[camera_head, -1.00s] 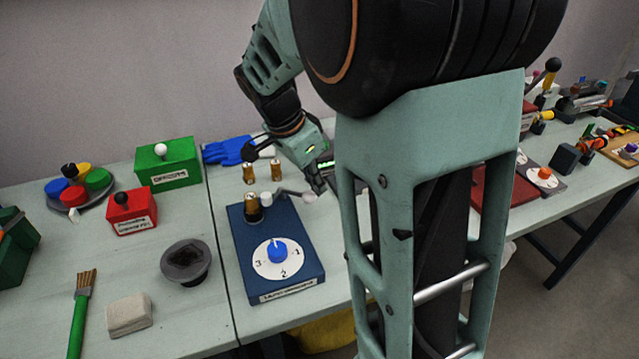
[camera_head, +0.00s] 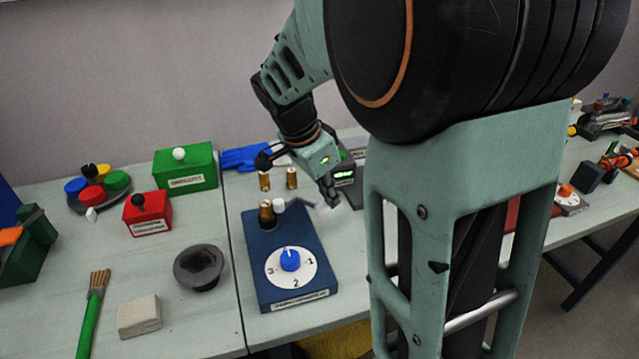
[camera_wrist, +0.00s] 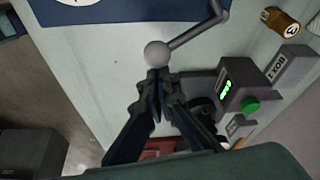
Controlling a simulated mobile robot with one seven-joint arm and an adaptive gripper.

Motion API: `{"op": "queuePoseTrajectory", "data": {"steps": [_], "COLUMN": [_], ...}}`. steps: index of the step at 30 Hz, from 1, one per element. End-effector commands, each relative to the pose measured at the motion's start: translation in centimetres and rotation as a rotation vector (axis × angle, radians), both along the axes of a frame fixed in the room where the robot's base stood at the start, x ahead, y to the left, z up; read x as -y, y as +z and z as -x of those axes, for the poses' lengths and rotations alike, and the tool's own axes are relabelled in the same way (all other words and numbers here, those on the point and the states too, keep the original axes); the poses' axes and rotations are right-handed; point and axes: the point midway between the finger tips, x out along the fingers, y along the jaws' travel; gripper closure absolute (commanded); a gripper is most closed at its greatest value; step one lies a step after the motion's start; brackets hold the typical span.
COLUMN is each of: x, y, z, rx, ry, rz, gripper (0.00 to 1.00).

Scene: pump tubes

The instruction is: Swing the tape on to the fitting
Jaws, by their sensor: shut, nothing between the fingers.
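I make out no roll of tape in either view; a grey crank arm with a ball end (camera_wrist: 157,53) shows in the wrist view, rising to the upper right toward the blue box. A brass fitting (camera_head: 267,214) stands on the back of the blue box (camera_head: 262,290), with a small white knob (camera_head: 279,205) beside it. My gripper (camera_wrist: 157,78) is shut and empty, its fingertips just below the ball in the picture; whether they touch it I cannot tell. In the head view my gripper (camera_head: 330,194) is right of the box's back corner.
Two loose brass pieces (camera_head: 264,181) stand behind the blue box. A dark device with a green display (camera_wrist: 238,87) is close right of my fingers. Green (camera_head: 185,168) and red (camera_head: 148,213) boxes and a grey round piece (camera_head: 199,267) are to the left.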

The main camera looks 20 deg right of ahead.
Motion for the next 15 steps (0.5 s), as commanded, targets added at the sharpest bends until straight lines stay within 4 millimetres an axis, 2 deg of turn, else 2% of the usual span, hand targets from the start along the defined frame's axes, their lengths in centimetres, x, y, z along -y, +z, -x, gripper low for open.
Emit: {"op": "queuePoseTrajectory", "data": {"steps": [6,15], "x": [3.1,0.8], "y": [0.8,7.3], "z": [-1.0,-0.7], "rx": [0.001,0.006], "ry": [-0.005,0.003], "rz": [0.002,0.001], "gripper": [1.00,1.00]}}
